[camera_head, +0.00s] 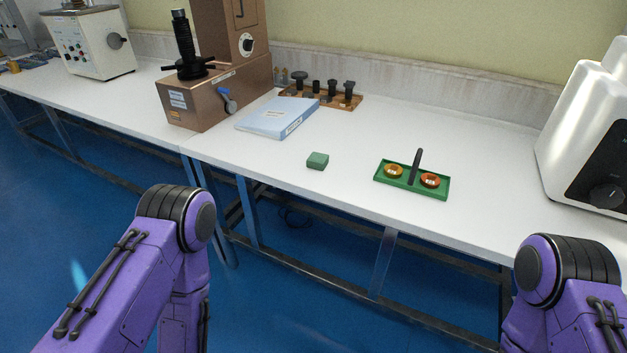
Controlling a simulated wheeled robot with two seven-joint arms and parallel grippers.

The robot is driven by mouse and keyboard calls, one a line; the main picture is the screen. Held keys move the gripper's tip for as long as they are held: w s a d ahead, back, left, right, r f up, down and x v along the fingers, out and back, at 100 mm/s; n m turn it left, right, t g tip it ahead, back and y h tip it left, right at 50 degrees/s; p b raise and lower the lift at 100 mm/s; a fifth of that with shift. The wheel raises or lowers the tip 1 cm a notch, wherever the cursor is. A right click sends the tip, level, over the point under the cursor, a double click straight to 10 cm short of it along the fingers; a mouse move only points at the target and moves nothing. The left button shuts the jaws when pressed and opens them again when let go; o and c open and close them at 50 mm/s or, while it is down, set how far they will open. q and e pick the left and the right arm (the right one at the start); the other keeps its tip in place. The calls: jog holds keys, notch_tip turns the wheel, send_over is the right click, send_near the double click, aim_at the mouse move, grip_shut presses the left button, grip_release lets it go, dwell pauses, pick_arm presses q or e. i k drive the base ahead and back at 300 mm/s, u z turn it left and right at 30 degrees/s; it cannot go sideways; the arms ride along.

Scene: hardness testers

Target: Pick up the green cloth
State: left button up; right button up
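A small green block-shaped piece (317,161), which looks like the folded green cloth, lies on the white table near its front edge, left of the green tray. Nothing touches it. My purple left arm comes in at the lower left and my purple right arm at the lower right, both in front of the table. Neither gripper shows in the view.
A green tray (411,190) with two orange-brown round pieces and a dark upright handle stands to the right. A blue binder (277,118), a brown hardness tester (208,95) and a wooden rack (319,97) stand behind. A white machine (590,130) stands at the right.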

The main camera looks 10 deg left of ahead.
aim_at(319, 161)
jog(key=k, duration=0.75)
jog(key=u, duration=0.7)
jog(key=i, duration=1.5)
jog(key=z, duration=0.75)
